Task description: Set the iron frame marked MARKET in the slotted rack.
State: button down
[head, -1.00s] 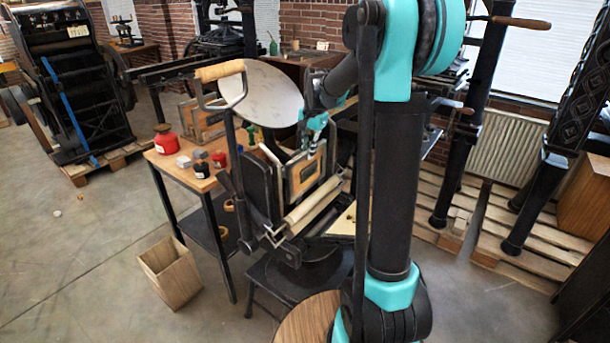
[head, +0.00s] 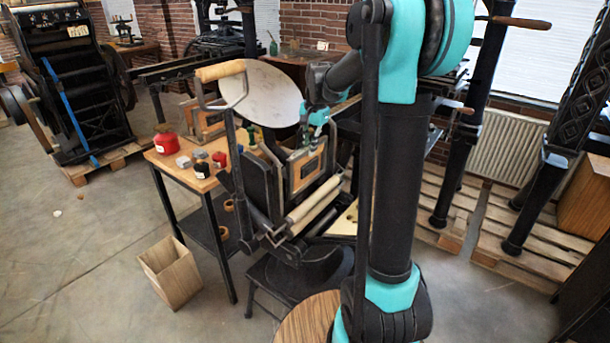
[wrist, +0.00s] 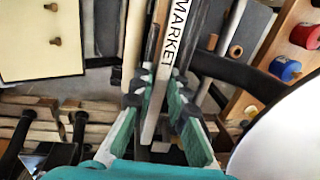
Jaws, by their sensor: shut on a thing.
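The iron frame (head: 305,169) is a dark rectangular frame around a wooden block. It stands nearly upright at the bed of the small hand press in the head view. My gripper (head: 314,143) is shut on its upper edge. In the wrist view the fingers (wrist: 160,105) close on both sides of the frame's edge, which bears a white MARKET label (wrist: 172,40). The frame's lower part is close to the press rollers; I cannot tell whether it touches the bed. A wooden holder with a dark frame (head: 203,120) stands on the table behind; I cannot tell whether it is the slotted rack.
The press has a round ink disc (head: 262,93), rollers (head: 314,199) and a raised wooden-gripped lever (head: 220,71) around the frame. The wooden table (head: 178,165) at left carries a red can (head: 166,143) and small jars. A bin (head: 170,272) stands on the floor.

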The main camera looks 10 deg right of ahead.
jog(key=shift+s+d+r, duration=0.25)
jog(key=shift+s+d, duration=0.55)
jog(key=shift+s+d+r, duration=0.25)
jog(key=shift+s+d, duration=0.55)
jog(key=s+d+r, duration=0.3)
jog(key=r, duration=0.2)
jog(key=shift+s+d, duration=0.25)
jog(key=c, duration=2.1)
grip_release()
grip_shut()
jog(key=shift+f, duration=0.15)
